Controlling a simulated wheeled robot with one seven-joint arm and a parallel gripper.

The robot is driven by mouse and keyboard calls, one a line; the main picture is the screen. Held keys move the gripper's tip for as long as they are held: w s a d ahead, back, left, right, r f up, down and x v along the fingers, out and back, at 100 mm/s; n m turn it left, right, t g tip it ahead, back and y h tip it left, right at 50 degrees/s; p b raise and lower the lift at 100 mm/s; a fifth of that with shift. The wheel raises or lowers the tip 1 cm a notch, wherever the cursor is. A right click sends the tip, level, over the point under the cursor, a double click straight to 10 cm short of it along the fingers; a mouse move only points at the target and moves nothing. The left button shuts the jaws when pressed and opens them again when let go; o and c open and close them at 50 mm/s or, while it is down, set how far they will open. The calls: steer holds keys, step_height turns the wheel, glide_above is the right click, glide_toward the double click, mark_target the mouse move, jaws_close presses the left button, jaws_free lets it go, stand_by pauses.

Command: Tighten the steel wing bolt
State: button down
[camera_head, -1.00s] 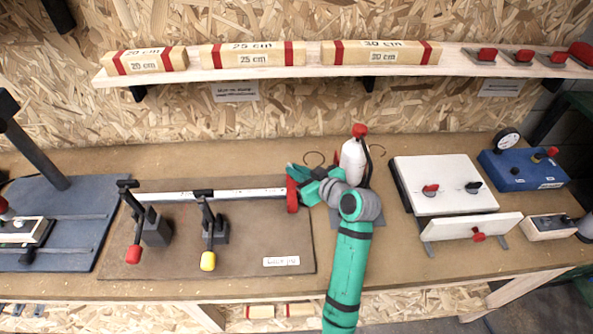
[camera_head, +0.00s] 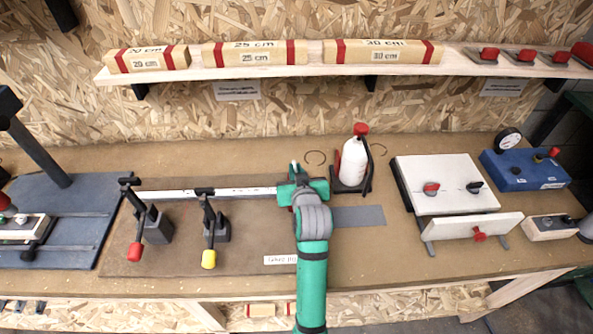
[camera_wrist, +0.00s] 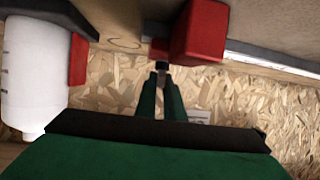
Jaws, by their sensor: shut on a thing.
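My gripper (camera_head: 295,172) is at the right end of the pale rail (camera_head: 240,192) on the brown jig board. In the wrist view my gripper (camera_wrist: 162,72) has its narrow fingertips close together on the small dark-grey steel wing bolt (camera_wrist: 163,64), beside the red stop block (camera_wrist: 198,32). The fingers cover most of the bolt, so its turn angle cannot be told. In the head view my arm hides the bolt and nearly all of the red block.
A white bottle with a red cap (camera_head: 353,160) stands just right of my gripper. Two lever clamps with red (camera_head: 134,252) and yellow (camera_head: 208,260) tips stand to the left. A white panel fixture (camera_head: 445,184) is farther right. A shelf (camera_head: 300,72) runs above.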

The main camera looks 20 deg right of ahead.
steer(key=shift+r+m+h, duration=0.1)
steer(key=shift+m+h, duration=0.3)
steer(key=c, duration=1.9)
jaws_free()
steer(key=shift+w, duration=0.1)
steer(key=shift+o, duration=0.2)
steer(key=v, duration=1.1)
steer(key=shift+w, duration=0.25)
